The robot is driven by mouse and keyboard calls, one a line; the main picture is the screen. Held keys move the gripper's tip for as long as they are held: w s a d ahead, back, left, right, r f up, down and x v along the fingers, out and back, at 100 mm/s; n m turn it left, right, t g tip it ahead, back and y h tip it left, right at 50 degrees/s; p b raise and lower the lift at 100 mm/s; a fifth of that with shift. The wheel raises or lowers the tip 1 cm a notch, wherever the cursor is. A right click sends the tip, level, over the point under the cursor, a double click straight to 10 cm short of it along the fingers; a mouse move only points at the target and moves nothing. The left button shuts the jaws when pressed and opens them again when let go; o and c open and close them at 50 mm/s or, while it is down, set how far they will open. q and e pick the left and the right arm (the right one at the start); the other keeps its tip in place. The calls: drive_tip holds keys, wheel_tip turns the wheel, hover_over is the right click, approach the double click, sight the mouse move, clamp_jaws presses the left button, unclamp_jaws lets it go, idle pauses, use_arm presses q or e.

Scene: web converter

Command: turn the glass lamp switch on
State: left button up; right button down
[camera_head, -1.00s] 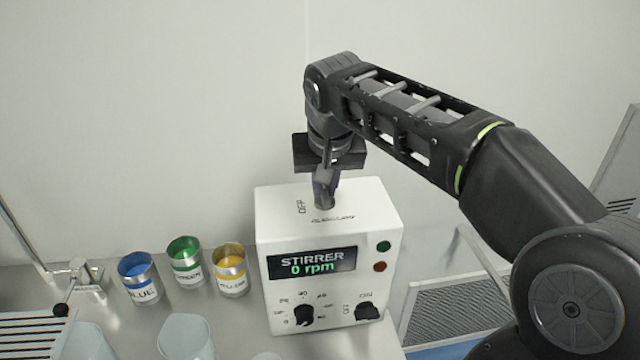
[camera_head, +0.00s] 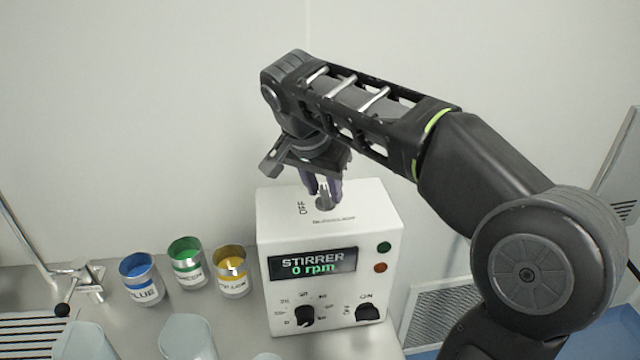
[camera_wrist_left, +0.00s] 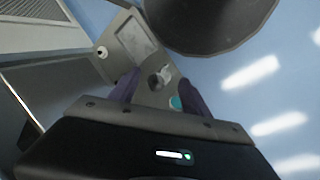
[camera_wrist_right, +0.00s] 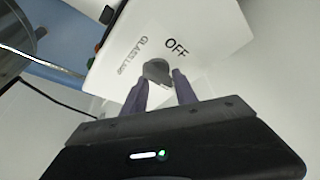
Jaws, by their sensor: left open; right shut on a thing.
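The glass lamp switch is a small grey knob (camera_head: 325,204) on the top face of the white stirrer box (camera_head: 285,215). OFF is printed beside it. In the right wrist view, the knob (camera_wrist_right: 157,72) sits at the fingertips, with GLASS LAMP and OFF printed around it. My right gripper (camera_head: 322,190) comes down from above and is shut on the knob; its fingers also show in the right wrist view (camera_wrist_right: 158,82). My left gripper (camera_wrist_left: 158,80) is open and empty in its own wrist view, and is not seen in the head view.
The box front has a display reading 0 rpm (camera_head: 312,265), two dials and green and red buttons. Blue (camera_head: 140,280), green (camera_head: 187,262) and yellow (camera_head: 232,272) cups stand left of it. The left wrist view shows a grey panel (camera_wrist_left: 130,40) with a knob.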

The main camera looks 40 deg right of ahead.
drive_tip(key=shift+s+a+f, duration=0.1)
drive_tip(key=shift+a+f, duration=0.1)
drive_tip(key=shift+a, duration=0.05)
drive_tip(key=c, duration=1.4)
unclamp_jaws()
drive_tip(key=o, duration=0.3)
drive_tip(key=shift+s+a+r, duration=0.15)
drive_tip(key=shift+s, duration=0.05)
drive_tip(key=o, duration=0.4)
drive_tip(key=shift+w+d, duration=0.1)
drive_tip(key=shift+d, duration=0.1)
